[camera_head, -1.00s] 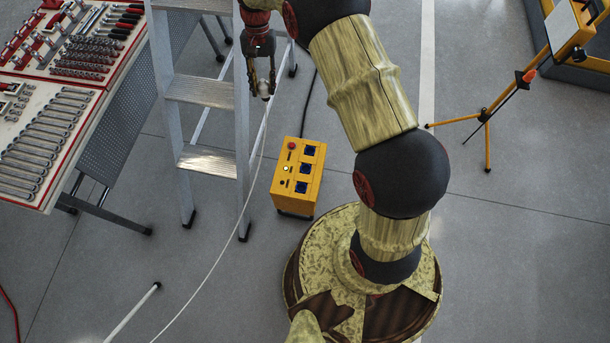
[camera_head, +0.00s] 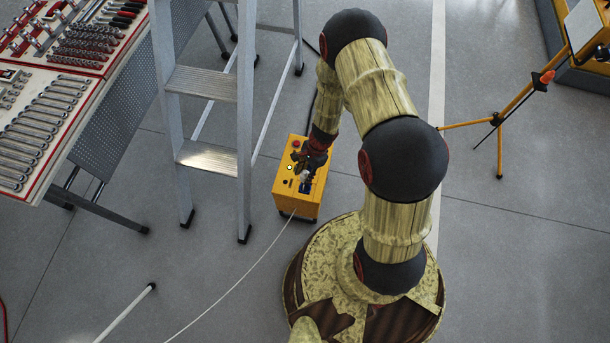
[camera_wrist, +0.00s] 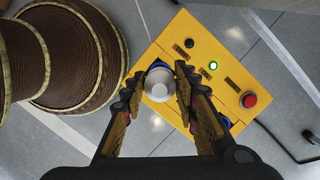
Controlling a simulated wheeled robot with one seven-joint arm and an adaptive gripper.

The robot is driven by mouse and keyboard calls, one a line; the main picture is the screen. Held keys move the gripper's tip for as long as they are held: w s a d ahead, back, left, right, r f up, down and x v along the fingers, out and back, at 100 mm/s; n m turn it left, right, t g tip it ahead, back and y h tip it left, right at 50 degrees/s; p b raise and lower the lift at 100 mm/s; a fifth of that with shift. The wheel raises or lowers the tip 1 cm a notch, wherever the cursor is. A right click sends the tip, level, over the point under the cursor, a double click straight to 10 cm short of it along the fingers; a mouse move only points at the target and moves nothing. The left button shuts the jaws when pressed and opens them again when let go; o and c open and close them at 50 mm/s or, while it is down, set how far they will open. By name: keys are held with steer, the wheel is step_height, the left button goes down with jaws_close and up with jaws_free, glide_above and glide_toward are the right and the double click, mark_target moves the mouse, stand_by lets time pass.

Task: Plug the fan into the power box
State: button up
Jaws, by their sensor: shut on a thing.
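The yellow power box (camera_head: 287,203) stands on the floor, with blue sockets, a red button and a lit green light on top in the wrist view (camera_wrist: 232,38). My gripper (camera_head: 303,172) is above the box top. In the wrist view my gripper (camera_wrist: 158,80) is shut on a round white-grey plug (camera_wrist: 159,84). The plug covers most of a blue socket at the box's end; I cannot tell whether it touches it. The white cable (camera_head: 243,270) runs from the box area to the lower left. The fan itself is not clearly in view.
An aluminium stepladder (camera_head: 208,83) stands just left of the box. A table (camera_head: 48,178) with wrenches and other tools is farther left. A yellow tripod (camera_head: 500,150) stands at the right. A dark cable lies behind the box (camera_wrist: 285,143).

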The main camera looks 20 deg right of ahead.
steer(key=shift+s+f+b, duration=0.1)
steer(key=shift+f+b, duration=2.15)
steer(key=shift+f, duration=0.75)
steer(key=shift+f+b, duration=0.2)
steer(key=shift+b, duration=0.1)
steer(key=shift+f+b, duration=0.35)
steer(key=shift+f+b, duration=1)
steer(key=shift+f, duration=0.1)
steer(key=o, duration=1.2)
steer(key=shift+o, duration=0.5)
steer(key=o, duration=0.4)
steer(key=shift+c, duration=0.2)
steer(key=shift+o, duration=0.4)
steer(key=shift+r, duration=0.1)
